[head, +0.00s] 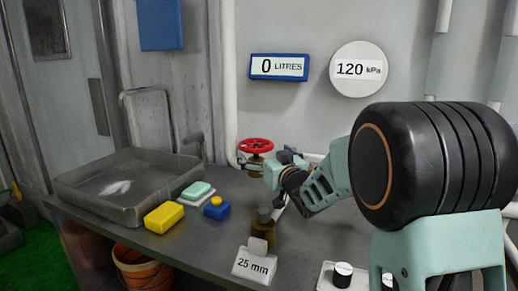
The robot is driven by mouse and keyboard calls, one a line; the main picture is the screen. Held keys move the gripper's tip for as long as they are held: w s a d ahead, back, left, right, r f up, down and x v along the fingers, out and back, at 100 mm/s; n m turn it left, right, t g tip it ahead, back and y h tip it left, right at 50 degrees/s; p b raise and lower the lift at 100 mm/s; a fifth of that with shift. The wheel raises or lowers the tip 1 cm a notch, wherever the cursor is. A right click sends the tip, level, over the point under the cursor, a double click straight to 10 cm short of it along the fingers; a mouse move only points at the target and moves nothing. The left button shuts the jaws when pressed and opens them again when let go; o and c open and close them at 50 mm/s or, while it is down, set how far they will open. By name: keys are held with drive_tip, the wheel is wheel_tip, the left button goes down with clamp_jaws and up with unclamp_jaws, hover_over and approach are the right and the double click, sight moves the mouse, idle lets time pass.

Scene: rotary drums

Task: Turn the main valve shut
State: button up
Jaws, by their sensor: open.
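The main valve shows as a red handwheel (256,146) on a brass-coloured body, on the pipe along the wall behind the counter. My gripper (272,172) is just below and to the right of the wheel, at the end of my arm, which reaches in from the right. It is open, and I see nothing held in it. It overlaps part of the valve body in the picture, and I cannot tell whether it touches it. The wheel's rim is in clear view.
A metal sink (125,185) is at left. A yellow sponge (164,217), a green soap bar (198,190) and a blue block with a yellow button (217,208) lie beside it. A brass piece stands behind the "25 mm" label (254,265). The wall display (279,67) reads 0 LITRES; the gauge (358,69) reads 120 kPa.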

sight(259, 145)
drive_tip(key=shift+x, duration=2.25)
drive_tip(key=c, duration=1.2)
